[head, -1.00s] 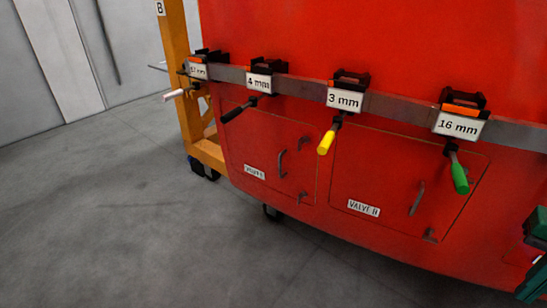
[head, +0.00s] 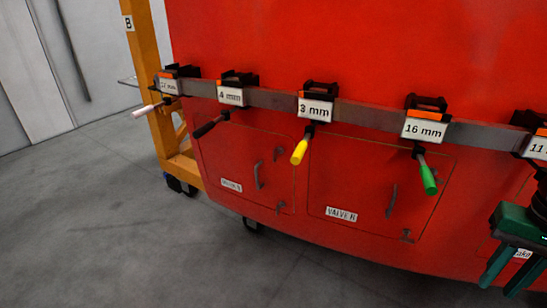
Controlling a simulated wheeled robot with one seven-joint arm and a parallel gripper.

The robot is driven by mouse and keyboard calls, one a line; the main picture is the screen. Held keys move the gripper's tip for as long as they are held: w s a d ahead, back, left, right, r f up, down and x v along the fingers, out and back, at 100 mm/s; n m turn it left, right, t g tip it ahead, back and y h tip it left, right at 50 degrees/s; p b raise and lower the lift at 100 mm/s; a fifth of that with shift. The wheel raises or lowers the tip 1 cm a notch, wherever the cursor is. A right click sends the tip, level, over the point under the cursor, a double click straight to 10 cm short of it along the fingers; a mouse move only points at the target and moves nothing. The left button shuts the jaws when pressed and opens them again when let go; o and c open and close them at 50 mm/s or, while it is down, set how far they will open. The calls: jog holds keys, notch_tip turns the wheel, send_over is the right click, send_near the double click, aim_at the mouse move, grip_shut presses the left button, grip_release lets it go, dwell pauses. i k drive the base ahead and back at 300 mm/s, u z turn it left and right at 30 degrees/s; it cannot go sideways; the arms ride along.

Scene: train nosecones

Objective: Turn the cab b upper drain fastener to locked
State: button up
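No label that I can read names a drain fastener, so I cannot tell which part it is. The orange post (head: 143,60) at the left carries a "B" plate (head: 128,23). Small dark fasteners sit by the red doors, one at the upper right of the left door (head: 278,154) and one at the lower right of the "VALVE" door (head: 407,235). My green gripper (head: 500,285) is at the lower right, in front of the red body.
A grey rail (head: 270,99) crosses the red nosecone (head: 320,40), with several labelled tool holders. Tools with white, black, yellow (head: 299,152) and green (head: 428,180) handles stick out from it. The grey floor (head: 120,240) is clear at the left and front.

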aim_at(275, 155)
jog(key=u, duration=3.45)
jog(key=k, duration=0.6)
jog(key=z, duration=1.7)
jog(key=i, duration=0.5)
